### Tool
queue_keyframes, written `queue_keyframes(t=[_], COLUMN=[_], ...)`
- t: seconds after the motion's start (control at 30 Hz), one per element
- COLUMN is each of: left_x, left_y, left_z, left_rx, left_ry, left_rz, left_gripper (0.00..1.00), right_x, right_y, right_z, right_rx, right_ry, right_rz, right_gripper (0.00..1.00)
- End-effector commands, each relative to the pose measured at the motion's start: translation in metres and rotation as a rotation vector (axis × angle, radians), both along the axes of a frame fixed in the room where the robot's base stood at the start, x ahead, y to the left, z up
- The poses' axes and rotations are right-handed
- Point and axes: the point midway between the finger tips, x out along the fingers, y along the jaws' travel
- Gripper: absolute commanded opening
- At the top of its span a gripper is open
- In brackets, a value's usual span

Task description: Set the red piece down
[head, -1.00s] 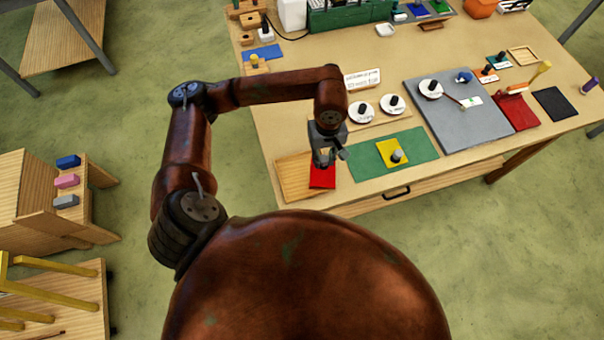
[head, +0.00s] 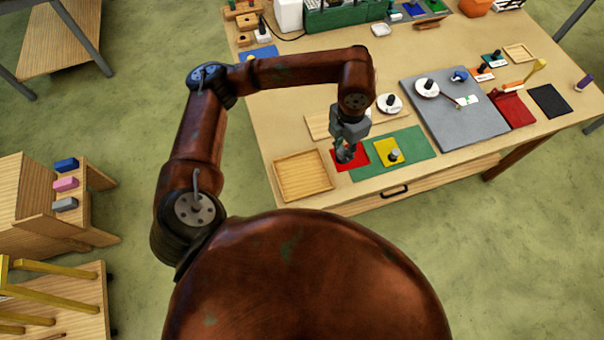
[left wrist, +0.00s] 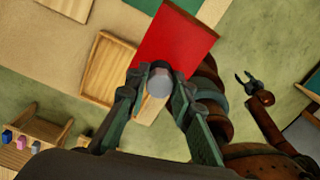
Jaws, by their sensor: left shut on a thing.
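The red piece (head: 353,153) is a flat square with a grey knob (left wrist: 160,80). My left gripper (head: 345,153) is shut on that knob; its fingers also show on both sides of the knob in the left wrist view (left wrist: 157,92). The red piece (left wrist: 174,42) overlaps the left end of the green mat (head: 415,142), beside the yellow piece (head: 381,150). I cannot tell whether it touches the mat or hangs just above it. My right gripper (left wrist: 245,79) shows only in the left wrist view, off to the side with its fingers apart.
An empty wooden tray (head: 304,192) lies left of the red piece. A grey board (head: 460,122) lies to the right, with a white disc (head: 426,87) on it. Another white disc (head: 389,103) is behind the mat. The table's front edge is close.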

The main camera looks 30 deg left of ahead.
Motion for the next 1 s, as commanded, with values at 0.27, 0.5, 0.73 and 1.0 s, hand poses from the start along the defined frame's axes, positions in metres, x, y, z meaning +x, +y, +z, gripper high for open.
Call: queue_keyframes(t=[0.27, 0.5, 0.73, 1.0], left_x=[-0.022, -0.051, -0.065, -0.071], left_y=[0.037, 0.084, 0.107, 0.118], left_z=[-0.016, -0.043, -0.080, -0.095], left_rx=[0.004, 0.005, 0.002, 0.002], left_ry=[0.004, 0.005, 0.003, 0.002], left_rz=[0.037, 0.035, 0.032, 0.032], left_gripper=[0.00, 0.00, 0.00, 0.00], right_x=[0.000, 0.000, 0.001, 0.001], right_y=[0.004, 0.004, 0.002, 0.000], right_z=[0.010, 0.022, 0.028, 0.030], right_rx=[0.004, 0.004, 0.001, -0.001], right_ry=[-0.001, -0.002, -0.002, -0.002], right_rz=[-0.002, -0.002, -0.001, 0.000], right_gripper=[0.40, 0.40, 0.40, 0.40])
